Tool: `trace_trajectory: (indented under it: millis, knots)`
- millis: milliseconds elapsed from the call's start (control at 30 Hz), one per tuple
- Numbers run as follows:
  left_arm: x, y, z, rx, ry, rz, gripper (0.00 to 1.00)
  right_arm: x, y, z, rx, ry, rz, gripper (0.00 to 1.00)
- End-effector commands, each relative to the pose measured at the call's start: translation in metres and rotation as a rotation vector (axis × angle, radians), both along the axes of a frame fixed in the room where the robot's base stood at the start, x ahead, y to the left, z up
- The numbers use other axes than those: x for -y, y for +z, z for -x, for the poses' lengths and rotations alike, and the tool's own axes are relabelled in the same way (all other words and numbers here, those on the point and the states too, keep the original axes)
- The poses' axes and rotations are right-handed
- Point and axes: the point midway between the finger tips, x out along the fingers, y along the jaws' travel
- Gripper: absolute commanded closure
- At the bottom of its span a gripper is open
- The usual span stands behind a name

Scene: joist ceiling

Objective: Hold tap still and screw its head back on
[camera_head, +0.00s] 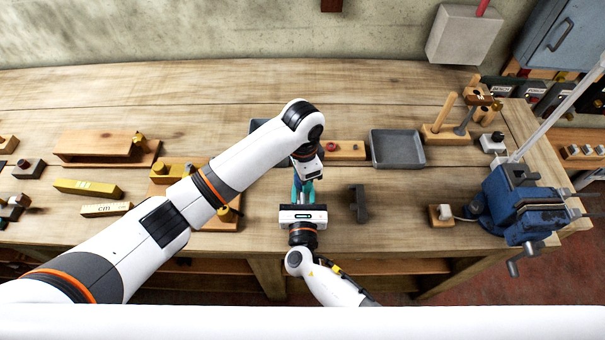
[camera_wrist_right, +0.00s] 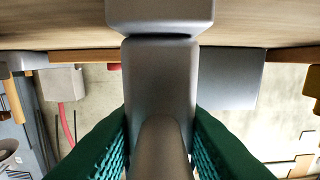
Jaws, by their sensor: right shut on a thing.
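The tap shows in the right wrist view as a grey metal body (camera_wrist_right: 160,75) with a wide block at the picture's top and a rounded part pointing towards the camera. My right gripper (camera_head: 303,192) is shut on the tap, its dark green fingers with teal pads on both sides of it. In the head view the tap is mostly hidden by my grippers. My left gripper (camera_head: 306,178) is directly above and beyond the right one, close to it, pointing down. Its fingertips are hidden or too small to read, and I cannot make out the tap's head.
A grey tray (camera_head: 397,150) lies right of the grippers; a second is partly behind my left arm. A dark bracket-like piece (camera_head: 359,203) stands nearby. A blue vise (camera_head: 515,205) is at the right edge. The back of the bench is clear.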

Motion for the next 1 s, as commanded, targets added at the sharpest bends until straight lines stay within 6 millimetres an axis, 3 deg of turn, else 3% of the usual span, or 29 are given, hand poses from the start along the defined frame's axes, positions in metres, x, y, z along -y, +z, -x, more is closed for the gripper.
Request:
trace_trajectory:
  millis: [133, 267, 400, 433, 567, 867, 1000]
  knots:
    - [0.0, 0.003, -0.002, 0.007, -0.078, 0.001, 0.84, 0.001, -0.003, 0.001, -0.006, 0.0, 0.002, 1.0]
    - [0.0, 0.003, -0.003, 0.007, -0.16, 0.001, 0.98, 0.001, -0.003, 0.001, -0.006, 0.001, 0.002, 1.0]
    - [0.0, 0.002, -0.002, 0.007, -0.162, 0.001, 0.98, 0.0, -0.003, 0.001, -0.006, 0.001, 0.002, 1.0]
    - [0.0, 0.002, -0.002, 0.007, -0.161, 0.001, 0.55, 0.0, -0.003, 0.001, -0.007, 0.001, 0.002, 1.0]
    - [0.0, 0.002, -0.002, 0.006, -0.16, 0.001, 0.34, 0.0, -0.003, 0.001, -0.006, 0.001, 0.002, 1.0]
    - [0.0, 0.001, -0.001, 0.003, -0.158, 0.001, 0.31, 0.0, -0.002, 0.001, -0.005, 0.001, 0.002, 1.0]
    - [0.0, 0.012, -0.001, 0.003, -0.159, 0.002, 0.31, 0.0, -0.002, 0.001, -0.005, 0.001, 0.001, 1.0]
